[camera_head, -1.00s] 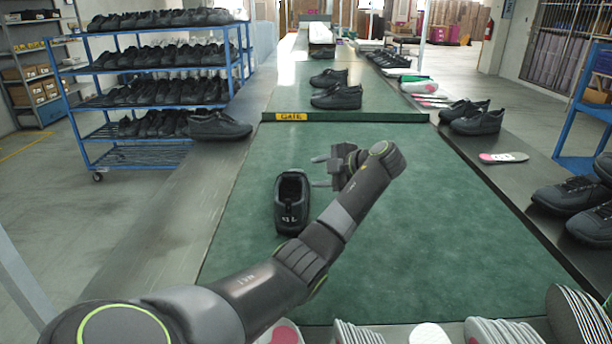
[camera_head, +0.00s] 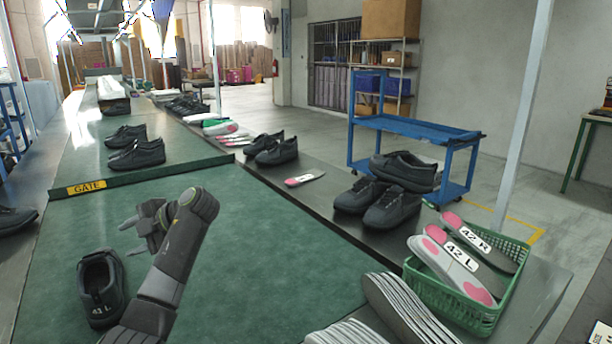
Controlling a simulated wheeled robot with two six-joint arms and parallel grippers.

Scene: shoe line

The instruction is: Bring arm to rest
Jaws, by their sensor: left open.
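My left arm reaches in from the bottom over the green belt (camera_head: 260,235). My left gripper (camera_head: 130,232) is open and empty, its fingers pointing left above the belt. My right gripper is not in view.
A gate bar (camera_head: 150,178) crosses the belt, with a pair of black shoes (camera_head: 137,153) behind it. On the right ledge are several black shoes (camera_head: 388,205), a lone insole (camera_head: 304,179), a green basket (camera_head: 455,308) holding insoles marked 42 L and 42 R, and stacked insoles (camera_head: 400,310).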

